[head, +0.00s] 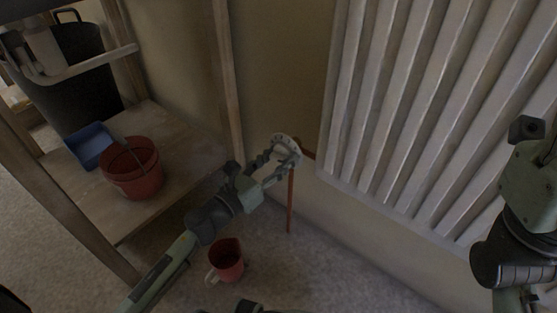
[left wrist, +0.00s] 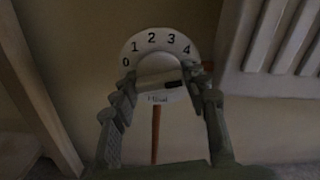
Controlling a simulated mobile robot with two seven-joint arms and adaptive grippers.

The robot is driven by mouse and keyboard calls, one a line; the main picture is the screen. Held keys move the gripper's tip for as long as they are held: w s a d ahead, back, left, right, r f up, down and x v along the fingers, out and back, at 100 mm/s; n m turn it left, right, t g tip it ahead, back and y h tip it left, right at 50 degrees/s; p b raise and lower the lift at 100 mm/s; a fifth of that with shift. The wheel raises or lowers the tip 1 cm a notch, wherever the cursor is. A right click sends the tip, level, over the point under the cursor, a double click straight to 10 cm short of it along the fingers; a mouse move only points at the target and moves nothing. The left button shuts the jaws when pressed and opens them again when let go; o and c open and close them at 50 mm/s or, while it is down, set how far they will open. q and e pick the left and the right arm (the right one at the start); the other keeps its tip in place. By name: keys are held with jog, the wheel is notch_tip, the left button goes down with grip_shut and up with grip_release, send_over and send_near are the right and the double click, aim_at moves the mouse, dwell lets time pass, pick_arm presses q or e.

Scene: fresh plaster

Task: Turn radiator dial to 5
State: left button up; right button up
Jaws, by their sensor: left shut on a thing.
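The radiator dial (head: 286,148) is a round white disc at the radiator's lower left, on a copper pipe. In the left wrist view its face (left wrist: 138,47) shows 0, 1, 2, 3 and 4 around the top. No 5 can be seen; my right-hand finger covers the rim past 4. A dark mark (left wrist: 173,84) on the knob points right, towards that finger. My left gripper (head: 275,163) is at the dial, and in the left wrist view its fingers (left wrist: 160,85) are shut on the knob from both sides. My right arm is at the right; its fingers do not show.
The white ribbed radiator (head: 400,110) fills the wall at right. A wooden shelf (head: 185,150) at left holds a terracotta pot (head: 133,172), a blue dustpan-like thing (head: 90,146) and a black bucket (head: 75,85). A red mug (head: 228,262) stands on the floor below my left arm.

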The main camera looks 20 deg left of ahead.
dwell(0.5)
pick_arm(q)
jog(key=o, duration=1.1)
jog(key=v, duration=1.2)
